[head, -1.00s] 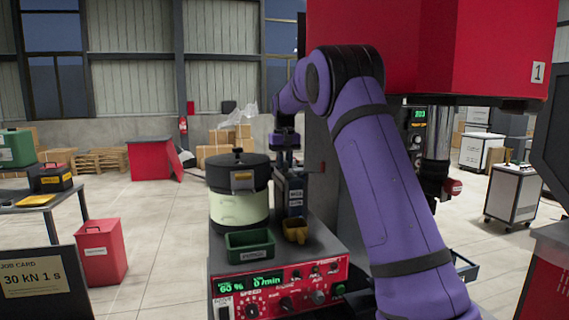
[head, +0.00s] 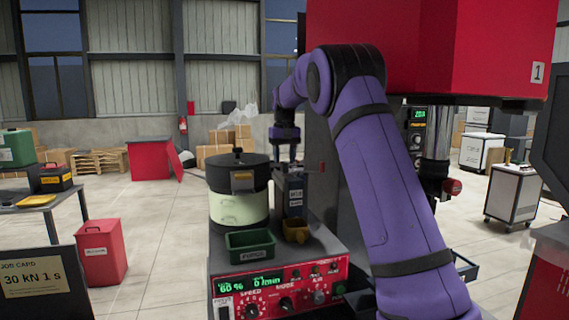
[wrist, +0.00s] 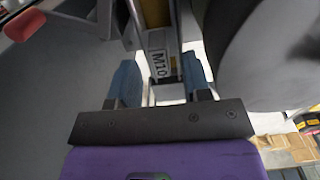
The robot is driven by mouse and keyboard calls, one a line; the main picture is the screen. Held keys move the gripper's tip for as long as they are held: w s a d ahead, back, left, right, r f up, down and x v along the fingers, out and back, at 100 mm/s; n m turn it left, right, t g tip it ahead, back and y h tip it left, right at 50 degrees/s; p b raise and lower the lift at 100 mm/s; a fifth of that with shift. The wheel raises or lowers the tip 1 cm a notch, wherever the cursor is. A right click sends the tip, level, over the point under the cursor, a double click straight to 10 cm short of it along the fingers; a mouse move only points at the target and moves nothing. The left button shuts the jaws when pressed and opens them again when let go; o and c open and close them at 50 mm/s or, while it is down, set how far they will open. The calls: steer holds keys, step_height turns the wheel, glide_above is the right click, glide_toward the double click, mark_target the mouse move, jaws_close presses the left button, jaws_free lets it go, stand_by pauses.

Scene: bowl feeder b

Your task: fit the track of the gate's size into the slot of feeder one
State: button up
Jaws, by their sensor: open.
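My gripper (head: 287,166) is over a dark post (head: 295,196) with small pale labels, beside the feeder bowl (head: 238,207). In the wrist view my gripper (wrist: 157,70) is open. Its two blue fingers stand apart on either side of a narrow pale piece marked M10 (wrist: 158,63); I cannot tell whether they touch it. The piece continues beyond the top of that view. The feeder's red control panel (head: 280,288) reads 60 % and 0 /min. The slot and the gate's size cannot be made out.
A green bin (head: 250,245) and a small yellow tray (head: 295,230) sit on the feeder top. The lidded bowl stands close to the left of my gripper. A large red machine marked 1 (head: 500,50) hangs at the right. A job card (head: 33,278) reads 30 kN 1 s.

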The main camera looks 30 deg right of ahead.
mark_target(284, 162)
step_height(284, 162, up, 9)
steer(key=s+a+r+t, duration=0.1)
steer(key=s+a+r, duration=0.15)
steer(key=s, duration=0.25)
steer(key=s+a+r, duration=0.2)
steer(key=s+a, duration=0.1)
steer(key=s, duration=0.3)
steer(key=s+a+f+n+t, duration=0.1)
steer(key=s+a+f, duration=0.15)
steer(key=s, duration=0.55)
steer(key=s+a+f+t, duration=0.15)
steer(key=s+a, duration=0.25)
steer(key=s, duration=0.4)
steer(key=s+a+f+n+t, duration=0.15)
steer(key=s+a, duration=0.25)
steer(key=s, duration=0.4)
steer(key=s+a+f, duration=0.2)
steer(key=s+f, duration=0.7)
steer(key=s, duration=0.1)
steer(key=shift+a+f+n, duration=0.2)
steer(key=shift+f+n, duration=0.15)
steer(key=shift+f, duration=0.05)
